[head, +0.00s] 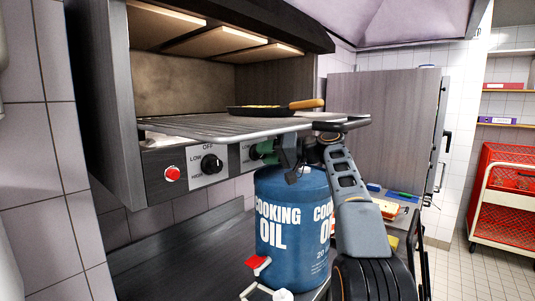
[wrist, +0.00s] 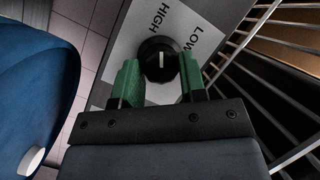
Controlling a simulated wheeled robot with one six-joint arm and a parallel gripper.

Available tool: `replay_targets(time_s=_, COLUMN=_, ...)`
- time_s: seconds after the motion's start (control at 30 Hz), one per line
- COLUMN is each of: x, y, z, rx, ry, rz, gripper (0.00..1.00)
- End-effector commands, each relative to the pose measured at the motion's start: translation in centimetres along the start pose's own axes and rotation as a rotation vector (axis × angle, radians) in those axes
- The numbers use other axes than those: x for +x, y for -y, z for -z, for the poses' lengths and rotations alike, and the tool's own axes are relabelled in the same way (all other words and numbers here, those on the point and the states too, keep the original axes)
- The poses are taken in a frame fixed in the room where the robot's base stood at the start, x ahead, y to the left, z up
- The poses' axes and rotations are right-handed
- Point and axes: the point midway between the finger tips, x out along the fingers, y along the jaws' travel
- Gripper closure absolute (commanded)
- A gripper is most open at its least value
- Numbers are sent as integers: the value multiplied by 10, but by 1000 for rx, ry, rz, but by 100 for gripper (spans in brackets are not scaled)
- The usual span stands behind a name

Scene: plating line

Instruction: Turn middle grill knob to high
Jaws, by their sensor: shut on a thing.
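The grill's control panel (head: 150,180) is under the grate in the head view. A black knob (head: 211,164) with OFF and LOW labels is at its left. My gripper (head: 264,150) is at the knob to the right of it, taken as the middle one, whose labelled plate (head: 245,157) partly shows. In the wrist view the green fingers of my gripper (wrist: 160,80) are shut on this middle knob (wrist: 158,58), one on each side. Its white mark runs up and down in the picture, below HIGH; LOW is up and right. I cannot tell which end points.
A red button (head: 172,174) is left on the panel. A pan (head: 262,111) with a wooden handle sits on the grate (head: 215,127) above my gripper. A blue cooking oil drum (head: 290,220) stands close below my gripper. A red cart (head: 505,190) is far right.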

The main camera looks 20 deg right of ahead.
Motion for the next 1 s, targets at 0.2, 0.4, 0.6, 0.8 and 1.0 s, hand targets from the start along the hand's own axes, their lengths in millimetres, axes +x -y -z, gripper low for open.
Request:
replay_targets(time_s=0.2, x=0, y=1, z=0, rx=-4, ry=0, rz=1, gripper=85)
replay_targets(time_s=0.4, x=0, y=1, z=0, rx=-3, ry=0, rz=1, gripper=53)
replay_targets(time_s=0.6, x=0, y=0, z=0, rx=-2, ry=0, rz=0, gripper=36)
replay_targets(time_s=0.8, x=0, y=0, z=0, rx=-1, ry=0, rz=0, gripper=36)
replay_targets(time_s=1.0, x=-18, y=-1, z=0, rx=-1, ry=-3, rz=-2, gripper=36)
